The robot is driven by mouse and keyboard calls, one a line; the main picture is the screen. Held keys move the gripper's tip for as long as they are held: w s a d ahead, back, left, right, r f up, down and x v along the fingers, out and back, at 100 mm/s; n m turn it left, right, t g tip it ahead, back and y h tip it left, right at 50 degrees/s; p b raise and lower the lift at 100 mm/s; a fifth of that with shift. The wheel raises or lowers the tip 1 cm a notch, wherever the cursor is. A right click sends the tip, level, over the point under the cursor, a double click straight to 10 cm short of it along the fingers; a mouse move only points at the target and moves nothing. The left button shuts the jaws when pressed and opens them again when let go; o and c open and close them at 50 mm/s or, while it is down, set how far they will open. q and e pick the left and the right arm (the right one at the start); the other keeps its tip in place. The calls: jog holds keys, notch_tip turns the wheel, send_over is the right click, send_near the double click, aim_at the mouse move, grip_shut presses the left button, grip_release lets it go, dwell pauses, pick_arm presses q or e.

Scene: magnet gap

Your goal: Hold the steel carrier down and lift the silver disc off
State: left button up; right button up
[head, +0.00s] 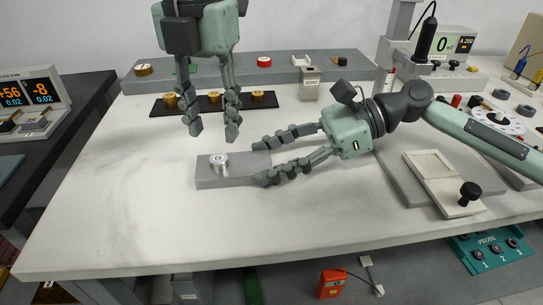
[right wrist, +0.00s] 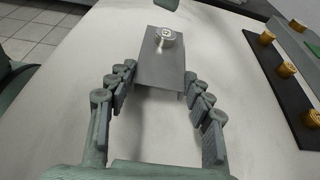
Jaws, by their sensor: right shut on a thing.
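The steel carrier (head: 236,180) is a flat grey block lying on the white bench in the middle of the head view. The silver disc (head: 218,162) sits on top near its left end; it also shows in the right wrist view (right wrist: 165,38), at the carrier's far end. My right gripper (head: 260,163) has its fingers on either side of the carrier's right end, shut on it. My left gripper (head: 214,136) points down above the disc, fingers apart, empty and clear of it.
A dark strip with several brass pieces (head: 214,97) lies behind the carrier, partly behind my left fingers. A small grey ZERO block (head: 310,84) stands behind my right gripper. A beige fixture with a black knob (head: 443,183) is at right. The bench front is clear.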

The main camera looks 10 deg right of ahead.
aim_at(218, 158)
pick_arm(q)
jog(key=shift+f, duration=2.55)
jog(key=shift+c, duration=0.6)
grip_shut()
jog(key=shift+r, duration=2.5)
pick_arm(e)
jog(key=o, duration=1.3)
